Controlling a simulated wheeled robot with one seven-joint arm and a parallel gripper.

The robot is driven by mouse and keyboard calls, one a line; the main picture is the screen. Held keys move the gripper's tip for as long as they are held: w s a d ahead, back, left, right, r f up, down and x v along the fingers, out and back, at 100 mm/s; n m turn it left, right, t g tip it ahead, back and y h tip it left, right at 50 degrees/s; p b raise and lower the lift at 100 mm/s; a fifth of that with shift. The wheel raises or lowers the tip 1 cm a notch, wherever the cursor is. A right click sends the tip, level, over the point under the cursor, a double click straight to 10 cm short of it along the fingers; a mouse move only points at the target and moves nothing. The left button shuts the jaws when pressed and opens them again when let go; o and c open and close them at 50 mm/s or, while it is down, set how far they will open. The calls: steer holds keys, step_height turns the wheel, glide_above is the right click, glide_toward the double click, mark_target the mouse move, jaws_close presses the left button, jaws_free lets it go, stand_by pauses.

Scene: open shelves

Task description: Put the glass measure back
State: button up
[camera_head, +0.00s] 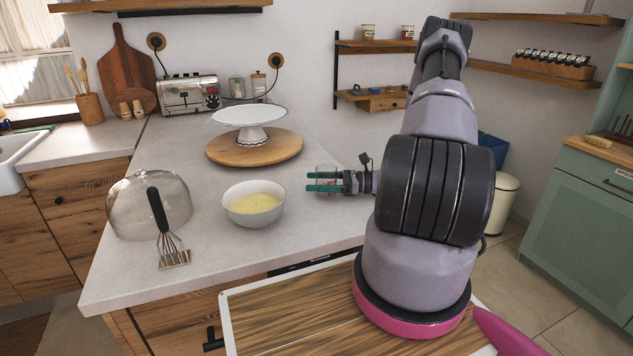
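A small clear glass measure (326,168) stands at the right side of the white counter, to the right of the bowl. My gripper (324,181) reaches in from the right, level and low over the counter. Its two green fingers lie apart at the glass, one on the far side and one on the near side. The glass shows above and between the fingers. I cannot tell whether the fingers press on it or only surround it. The near finger hides part of the glass.
A white bowl (254,211) with yellow contents is left of my gripper. A round wooden board (226,154) with a white cake stand (250,116) is behind. Wall shelves (375,47) hang behind my arm.

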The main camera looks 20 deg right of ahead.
steer(key=shift+o, duration=0.6)
steer(key=shift+r, duration=0.2)
steer(key=v, duration=1.2)
steer(key=s+a+r+n+g+h, duration=0.2)
steer(key=a+r+n+g+h, duration=0.3)
steer(key=r, duration=0.5)
steer(key=s+a+r+n+g+h, duration=0.2)
steer(key=a+r+n+g+h, duration=0.15)
steer(key=a+r+n, duration=0.45)
steer(key=s+a+r+n+t+h, duration=0.2)
steer(key=s+r, duration=0.4)
steer(key=r, duration=0.3)
steer(key=s+a+r+n+t+h, duration=0.2)
steer(key=s+r+n+t+h, duration=0.1)
steer(key=r, duration=0.6)
steer(key=s+t+h, duration=0.1)
steer(key=s+t, duration=0.1)
steer(key=t, duration=0.1)
steer(key=shift+s+r+t, duration=0.3)
steer(key=shift+s+t, duration=0.05)
steer(key=shift+s, duration=0.05)
